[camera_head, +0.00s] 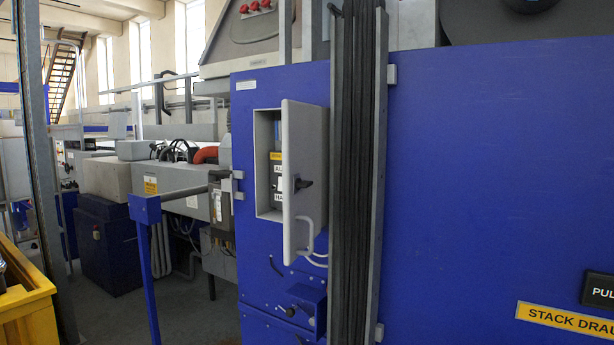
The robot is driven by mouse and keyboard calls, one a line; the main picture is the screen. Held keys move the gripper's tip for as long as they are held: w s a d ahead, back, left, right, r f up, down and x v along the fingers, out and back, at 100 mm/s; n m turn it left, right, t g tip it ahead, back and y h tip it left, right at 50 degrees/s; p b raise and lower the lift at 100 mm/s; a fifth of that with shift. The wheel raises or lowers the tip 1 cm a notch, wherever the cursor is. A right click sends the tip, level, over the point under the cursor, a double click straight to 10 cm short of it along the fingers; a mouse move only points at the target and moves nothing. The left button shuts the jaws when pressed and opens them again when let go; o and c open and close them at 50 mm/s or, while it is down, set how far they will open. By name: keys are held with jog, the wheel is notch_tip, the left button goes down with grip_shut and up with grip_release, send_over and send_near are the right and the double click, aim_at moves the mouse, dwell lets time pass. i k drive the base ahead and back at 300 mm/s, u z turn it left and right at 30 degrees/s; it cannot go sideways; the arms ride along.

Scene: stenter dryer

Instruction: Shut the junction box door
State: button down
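The junction box (265,165) is a grey recessed box on the blue machine panel, left of centre. Its grey door (308,140) stands open, swung out from the panel towards me, and hides the right part of the opening. I see the door's outer face, with a dark knob (303,184) and a pale bar handle (311,232) low down near its free edge. Labels and a dark part show inside the box. The hinge is not clearly visible but appears to be on the right. My gripper is not in view.
A vertical bundle of dark cables in a grey channel (357,170) runs just right of the door. A blue railing (148,262) stands in front on the left. A yellow bin (28,308) is at lower left. Some grey floor between them is clear.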

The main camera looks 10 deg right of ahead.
aim_at(301, 122)
jog(key=z, duration=0.05)
jog(key=k, duration=0.5)
jog(key=u, duration=0.95)
jog(key=i, duration=0.75)
jog(key=z, duration=0.05)
